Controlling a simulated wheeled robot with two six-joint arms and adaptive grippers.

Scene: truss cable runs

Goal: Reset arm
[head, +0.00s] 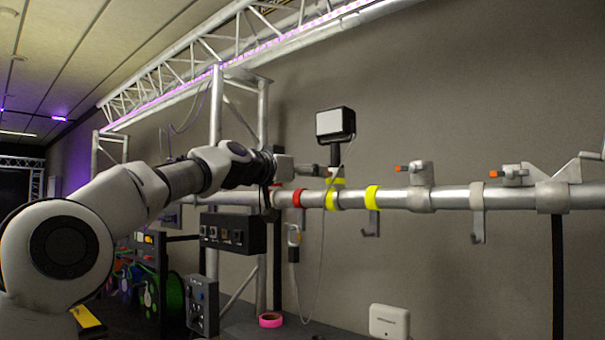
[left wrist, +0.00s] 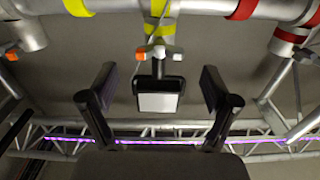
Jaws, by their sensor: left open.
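My left arm comes in from the left in the head view and reaches toward the horizontal silver pipe (head: 400,199). My left gripper (left wrist: 157,95) shows in the left wrist view with its two dark fingers spread wide apart and nothing between them in contact. A small black lamp with a white panel (head: 335,124) is mounted on the pipe; it also shows in the left wrist view (left wrist: 158,102), beyond and between the fingers. In the head view the gripper's fingers are hard to make out near the lamp's clamp. My right gripper is not in view.
The pipe carries red (head: 299,198) and yellow (head: 372,198) bands, clamps (head: 420,188) and hooks (head: 478,212). A cable (head: 319,270) hangs below. A black socket box (head: 228,233), pink tape roll (head: 270,320) and white box (head: 389,321) are lower. A truss (head: 180,75) runs overhead.

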